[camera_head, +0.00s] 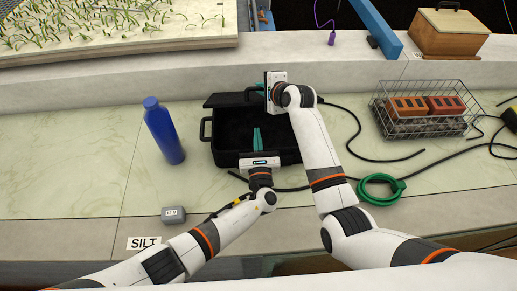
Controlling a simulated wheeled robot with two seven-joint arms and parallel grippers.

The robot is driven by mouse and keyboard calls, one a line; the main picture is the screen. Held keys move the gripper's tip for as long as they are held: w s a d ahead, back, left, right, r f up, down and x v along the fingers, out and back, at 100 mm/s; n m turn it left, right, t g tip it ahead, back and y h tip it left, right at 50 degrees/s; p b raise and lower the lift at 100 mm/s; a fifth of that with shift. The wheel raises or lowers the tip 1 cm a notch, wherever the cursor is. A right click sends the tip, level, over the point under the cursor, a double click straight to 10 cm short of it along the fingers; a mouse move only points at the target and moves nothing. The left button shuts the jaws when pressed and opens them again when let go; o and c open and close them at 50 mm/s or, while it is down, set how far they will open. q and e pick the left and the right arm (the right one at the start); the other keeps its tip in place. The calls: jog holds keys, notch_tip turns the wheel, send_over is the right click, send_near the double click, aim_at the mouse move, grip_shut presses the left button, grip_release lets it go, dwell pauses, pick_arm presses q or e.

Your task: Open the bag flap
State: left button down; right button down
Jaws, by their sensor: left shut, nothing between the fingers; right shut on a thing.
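The black bag (226,142) sits on the pale counter, with its dark inside showing. Its flap (232,100) stands raised along the back edge, tilted away from the opening. My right gripper (264,90) is at the flap's right end, shut on the flap; its body hides part of that end. My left gripper (257,132) is shut and empty, its green fingers over the bag's open interior, and its body covers part of the front rim.
A blue bottle (164,132) stands left of the bag. A grey block (173,215) lies at the front left. A black cable (350,140), a green coil (381,189) and a wire basket (424,110) with orange blocks are on the right. A seedling tray (120,42) is behind.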

pick_arm(q)
jog(key=w+r, duration=0.3)
jog(key=w, duration=0.2)
jog(key=shift+r, duration=0.35)
jog(key=shift+w, duration=0.1)
